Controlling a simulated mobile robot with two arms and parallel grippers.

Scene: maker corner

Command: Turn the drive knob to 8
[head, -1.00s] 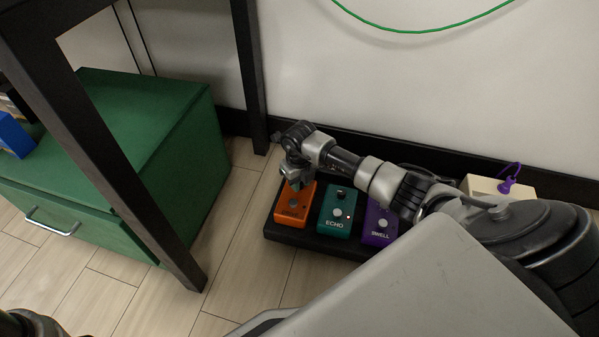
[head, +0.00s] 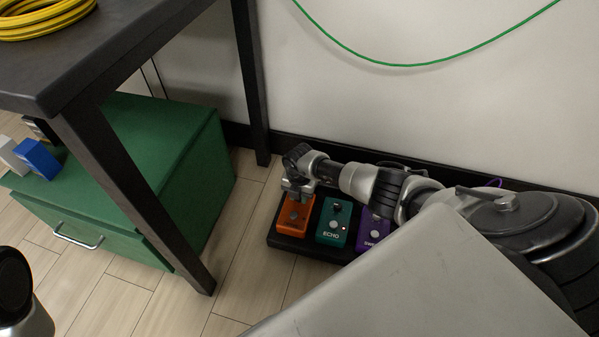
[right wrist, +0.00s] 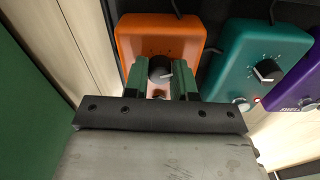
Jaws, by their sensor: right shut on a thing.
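The orange pedal (head: 293,222) stands at the left end of a black pedalboard (head: 289,243) on the floor. It also fills the top middle of the right wrist view (right wrist: 130,42). Its black knob (right wrist: 159,69) has a pale pointer line and tick marks around it; I cannot read which number it points to. My right gripper (head: 298,188) reaches down over the upper part of the orange pedal. In the right wrist view its fingers are on both sides of the knob, shut on it. The knob is hidden in the head view. My left gripper is not in view.
The teal ECHO pedal (head: 334,222) and a purple pedal (head: 372,231) stand to the right, close beside the orange one. A dark table leg (head: 135,195) and a green drawer cabinet (head: 180,150) are at left. The wall is just behind the board.

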